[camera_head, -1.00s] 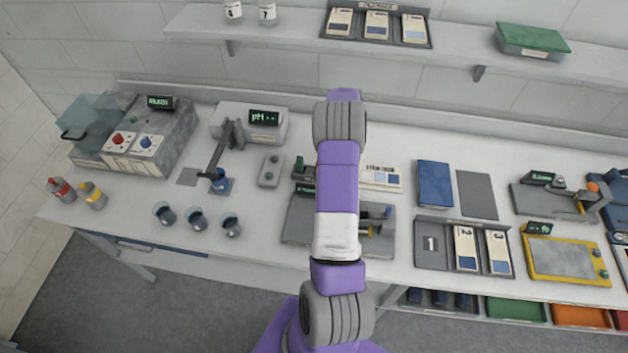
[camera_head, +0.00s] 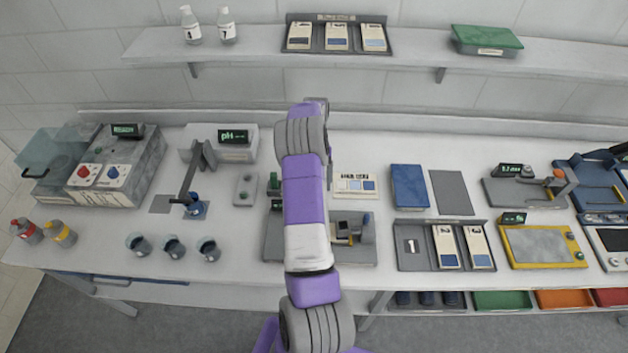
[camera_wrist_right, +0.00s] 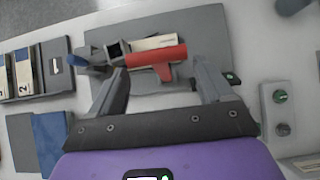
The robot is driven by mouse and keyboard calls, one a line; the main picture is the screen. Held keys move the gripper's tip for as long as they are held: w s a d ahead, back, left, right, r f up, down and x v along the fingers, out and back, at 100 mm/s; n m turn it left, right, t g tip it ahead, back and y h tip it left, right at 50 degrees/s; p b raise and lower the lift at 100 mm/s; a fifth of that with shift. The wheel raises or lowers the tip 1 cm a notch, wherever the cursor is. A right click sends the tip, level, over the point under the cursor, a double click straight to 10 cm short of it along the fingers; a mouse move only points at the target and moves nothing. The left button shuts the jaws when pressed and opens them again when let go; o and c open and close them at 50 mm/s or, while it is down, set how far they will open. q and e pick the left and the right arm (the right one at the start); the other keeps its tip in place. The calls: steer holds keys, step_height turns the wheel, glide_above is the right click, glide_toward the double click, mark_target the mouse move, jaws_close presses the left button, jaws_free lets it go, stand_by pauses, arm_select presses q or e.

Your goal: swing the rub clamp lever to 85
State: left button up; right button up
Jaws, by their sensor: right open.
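The rub tester is a grey plate (camera_head: 368,252) at the middle of the bench in the head view, largely hidden behind my right arm. In the right wrist view its plate (camera_wrist_right: 215,40) carries a red T-shaped lever (camera_wrist_right: 150,60), a cream and dark block, and a blue knob (camera_wrist_right: 77,60) at the left. My right gripper (camera_wrist_right: 160,73) is open. Its two fingers stand either side of the lever's red stem, apart from it. Whether they are at the lever's height I cannot tell. My left gripper is in neither view.
A pH meter (camera_head: 236,138), a control box (camera_head: 245,188) and several small cups stand left of the tester. A blue pad (camera_head: 409,186), a card tray (camera_head: 411,263) and a yellow-framed plate (camera_head: 543,247) lie right. A shelf (camera_head: 420,44) runs above.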

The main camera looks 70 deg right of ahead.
steer(key=o, duration=0.3)
steer(key=shift+r, duration=0.1)
steer(key=v, duration=0.7)
steer(key=shift+d+r, duration=0.15)
stand_by(0.5)
